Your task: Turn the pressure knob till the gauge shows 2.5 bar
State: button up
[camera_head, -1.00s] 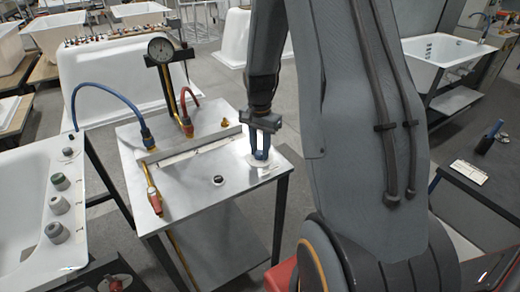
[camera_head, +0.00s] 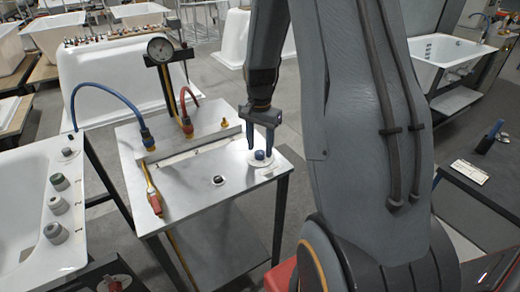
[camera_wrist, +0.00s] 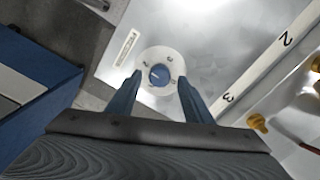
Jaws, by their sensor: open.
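The blue pressure knob (camera_head: 259,155) sits on a round white plate at the right end of the metal bench top. In the wrist view the knob (camera_wrist: 159,74) shows a pale pointer line, with small marks on the plate (camera_wrist: 173,61) around it. My gripper (camera_head: 260,150) is open, pointing down, with one finger on each side of the knob. The wrist view shows gaps between both fingers (camera_wrist: 159,78) and the knob. The round gauge (camera_head: 160,49) stands on a post at the back of the bench; its needle is too small to read.
A white tub (camera_head: 25,200) with several knobs stands on the left. The bench surface around the plate is mostly clear.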

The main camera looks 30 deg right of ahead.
aim_at(260, 152)
jog(key=shift+r+b, duration=0.65)
jog(key=shift+r, duration=2.55)
jog(key=s+a+n+t, duration=0.1)
jog(key=s+a+n, duration=1.1)
jog(key=s+a, duration=0.3)
jog(key=shift+s, duration=0.4)
